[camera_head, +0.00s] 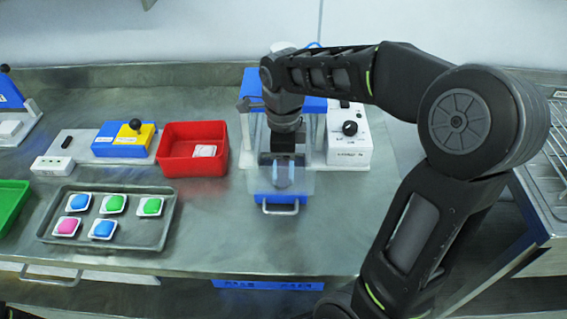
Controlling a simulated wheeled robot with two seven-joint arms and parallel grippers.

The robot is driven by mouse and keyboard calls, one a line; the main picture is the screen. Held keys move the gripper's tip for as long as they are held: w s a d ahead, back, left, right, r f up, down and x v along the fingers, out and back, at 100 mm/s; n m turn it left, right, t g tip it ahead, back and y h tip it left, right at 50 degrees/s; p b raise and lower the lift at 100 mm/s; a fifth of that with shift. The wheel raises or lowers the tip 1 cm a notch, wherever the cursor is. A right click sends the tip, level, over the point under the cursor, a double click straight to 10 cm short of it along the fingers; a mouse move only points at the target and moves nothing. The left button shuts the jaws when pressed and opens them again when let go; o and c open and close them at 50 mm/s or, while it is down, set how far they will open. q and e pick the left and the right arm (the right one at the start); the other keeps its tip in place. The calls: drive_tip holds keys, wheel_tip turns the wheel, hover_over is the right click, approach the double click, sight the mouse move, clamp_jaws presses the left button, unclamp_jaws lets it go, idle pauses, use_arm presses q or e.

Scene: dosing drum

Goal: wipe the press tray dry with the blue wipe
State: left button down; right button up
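The press (255,85), with a blue top and a clear front guard, stands at the back middle of the bench. Its blue press tray (275,198) shows low at the front, above a metal handle. My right arm reaches over from the right, and my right gripper (283,177) points down in front of the press, over the tray area. Pale blue shapes show at its fingertips; I cannot tell whether they are the blue wipe or the fingers. Whether the gripper is open or shut is unclear. My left gripper is not in view.
A red bin (170,168) with a white packet stands left of the press. A grey tray (150,233) holds several coloured pods. A white control box (348,140) is on the press's right. A green tray (8,205) sits at the left edge. Bench front is clear.

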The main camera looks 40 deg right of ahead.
drive_tip(key=shift+f+b, duration=0.45)
drive_tip(key=shift+f, duration=0.25)
idle(1.1)
drive_tip(key=shift+s+d, duration=0.1)
drive_tip(key=shift+s, duration=0.05)
drive_tip(key=shift+s+d+r, duration=0.1)
drive_tip(key=shift+s+d, duration=0.3)
drive_tip(key=shift+d, duration=0.15)
drive_tip(key=shift+w+a, duration=0.1)
drive_tip(key=shift+w+a, duration=0.6)
drive_tip(key=shift+a, duration=0.2)
drive_tip(key=shift+w+a, duration=0.6)
drive_tip(key=shift+a, duration=0.2)
drive_tip(key=shift+s+d, duration=0.1)
drive_tip(key=shift+s+d, duration=0.6)
drive_tip(key=shift+d, duration=0.2)
drive_tip(key=shift+s+d, duration=0.55)
drive_tip(key=shift+d, duration=0.25)
